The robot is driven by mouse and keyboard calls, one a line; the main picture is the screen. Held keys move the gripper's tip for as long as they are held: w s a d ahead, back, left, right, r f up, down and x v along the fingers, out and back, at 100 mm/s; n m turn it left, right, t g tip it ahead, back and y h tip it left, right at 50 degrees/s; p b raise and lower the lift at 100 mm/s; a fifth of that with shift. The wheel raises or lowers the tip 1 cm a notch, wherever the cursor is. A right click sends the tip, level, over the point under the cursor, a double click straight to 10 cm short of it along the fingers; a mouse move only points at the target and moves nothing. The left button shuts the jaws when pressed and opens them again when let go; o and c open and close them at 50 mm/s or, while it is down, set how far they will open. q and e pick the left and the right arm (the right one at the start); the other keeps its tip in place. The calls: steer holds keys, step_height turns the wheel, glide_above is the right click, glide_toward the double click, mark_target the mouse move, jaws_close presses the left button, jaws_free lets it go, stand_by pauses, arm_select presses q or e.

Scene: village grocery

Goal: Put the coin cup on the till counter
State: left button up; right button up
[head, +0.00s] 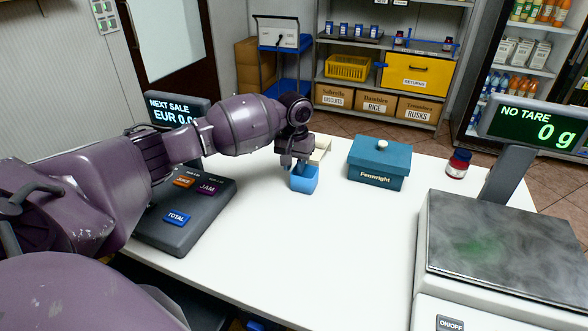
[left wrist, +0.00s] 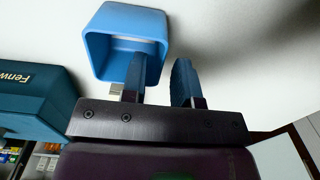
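A small blue open-topped cup (head: 304,182), which I take as the coin cup, stands on the white till counter (head: 260,245), left of the teal Fenwright box. It also shows in the left wrist view (left wrist: 97,50), its open side toward the camera. My left gripper (head: 299,164) is right at the cup's rim. In the left wrist view the fingers (left wrist: 160,82) are apart, one over the cup's opening and one outside its wall. A gap shows between the outer finger and the wall. My right gripper is not in view.
A till keypad (head: 188,212) is at left. A small jar (head: 459,163) and scale (head: 500,245) are at right. The counter's middle is clear.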

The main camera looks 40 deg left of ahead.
arm_select(q)
step_height(320, 180, up, 10)
steer(key=p, duration=0.1)
stand_by(0.6)
steer(key=shift+r, duration=0.15)
